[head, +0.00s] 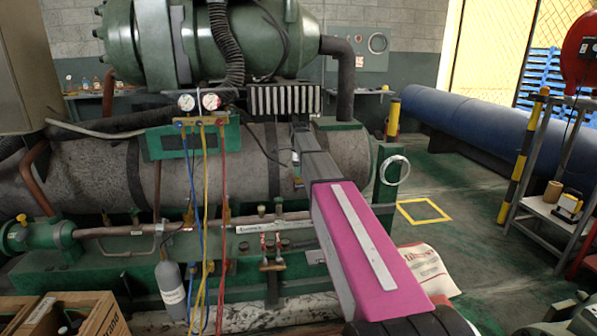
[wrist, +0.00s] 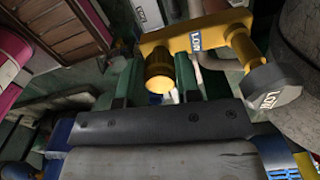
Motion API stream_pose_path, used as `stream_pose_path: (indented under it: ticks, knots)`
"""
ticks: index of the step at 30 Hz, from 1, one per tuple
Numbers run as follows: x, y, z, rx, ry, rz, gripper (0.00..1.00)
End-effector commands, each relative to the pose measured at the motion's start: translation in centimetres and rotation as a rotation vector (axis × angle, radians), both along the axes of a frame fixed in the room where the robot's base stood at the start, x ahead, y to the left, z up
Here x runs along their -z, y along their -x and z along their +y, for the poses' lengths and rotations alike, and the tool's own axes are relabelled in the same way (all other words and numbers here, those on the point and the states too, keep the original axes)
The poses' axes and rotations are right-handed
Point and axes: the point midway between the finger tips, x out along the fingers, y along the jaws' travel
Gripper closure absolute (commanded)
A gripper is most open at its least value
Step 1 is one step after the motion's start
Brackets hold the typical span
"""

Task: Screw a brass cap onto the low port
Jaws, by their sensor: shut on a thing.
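In the wrist view my gripper (wrist: 157,88) has its two green fingers on either side of a brass cap (wrist: 159,72) and is shut on it. The cap lies right at the yellow-brass low port fitting (wrist: 198,38), which carries a label that seems to read LOW. I cannot tell whether the cap's far end is threaded on or only touching. A dark round knob (wrist: 270,88) with a similar label sits to the right of the fingers. In the head view my arm reaches toward the machine, and I cannot make out the gripper and cap there.
In the head view two gauges (head: 198,102) sit above blue, yellow and red hoses (head: 203,230) that hang in front of the pipework. A grey cylinder (head: 171,283) stands below. The floor (head: 470,262) at the right has free room.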

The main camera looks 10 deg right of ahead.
Motion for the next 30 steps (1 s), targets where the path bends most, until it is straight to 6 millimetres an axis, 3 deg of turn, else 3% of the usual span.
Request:
stream_pose_path:
  ticks: [7, 20, 30]
  knots:
    - [0.03, -0.04, -0.01, 0.227, 0.0, 0.0, 0.92]
    - [0.07, -0.04, -0.02, 0.289, 0.0, 0.0, 0.92]
    - [0.13, -0.06, -0.03, 0.567, 0.0, 0.001, 0.92]
